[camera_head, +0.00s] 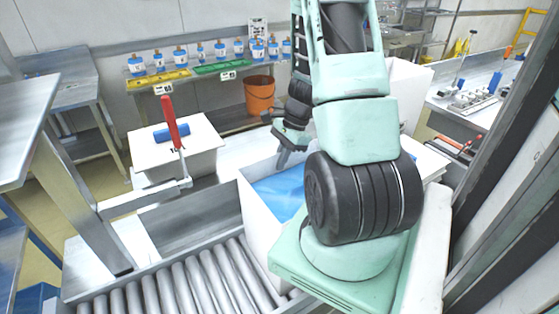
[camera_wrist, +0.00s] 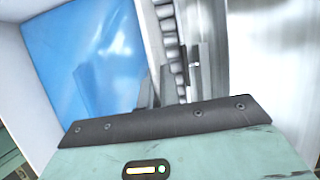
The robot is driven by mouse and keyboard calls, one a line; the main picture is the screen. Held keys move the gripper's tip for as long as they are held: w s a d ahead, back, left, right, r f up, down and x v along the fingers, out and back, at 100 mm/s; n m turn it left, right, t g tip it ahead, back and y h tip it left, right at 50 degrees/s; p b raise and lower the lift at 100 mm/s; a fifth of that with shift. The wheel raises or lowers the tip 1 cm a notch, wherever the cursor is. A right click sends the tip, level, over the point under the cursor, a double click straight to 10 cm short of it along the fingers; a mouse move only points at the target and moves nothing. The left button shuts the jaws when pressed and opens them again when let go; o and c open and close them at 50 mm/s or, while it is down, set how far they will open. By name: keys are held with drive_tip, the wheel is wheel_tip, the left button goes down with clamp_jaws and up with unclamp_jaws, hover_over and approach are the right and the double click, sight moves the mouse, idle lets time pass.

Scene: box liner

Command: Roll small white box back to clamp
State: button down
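The small white box (camera_head: 262,235) stands at the right end of the roller conveyor, upright and open at the top. A blue liner (camera_head: 280,192) shows inside it. In the wrist view, the box wall (camera_wrist: 152,30) and the blue liner (camera_wrist: 85,50) are at the left. The clamp (camera_head: 172,125), with a red upright handle, sits on a metal arm left of the box, apart from it. My gripper (camera_head: 285,150) is at the far rim of the box. In the wrist view its grey fingers (camera_wrist: 172,82) are apart, seemingly on either side of the wall. My arm hides the box's right side.
Bare rollers (camera_head: 190,285) lie left of the box. A white block (camera_head: 200,160) with a blue roll (camera_head: 172,134) on top stands beyond the clamp. An orange bucket (camera_head: 259,94) is farther back. Metal posts stand at the right.

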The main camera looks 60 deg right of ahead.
drive_tip(key=shift+s+d, duration=0.1)
drive_tip(key=shift+d, duration=0.1)
drive_tip(key=c, duration=1.5)
unclamp_jaws()
drive_tip(key=shift+c, duration=0.2)
drive_tip(key=b+v, duration=0.1)
drive_tip(key=v, duration=1.6)
drive_tip(key=shift+r+b, duration=0.2)
drive_tip(key=shift+b, duration=0.2)
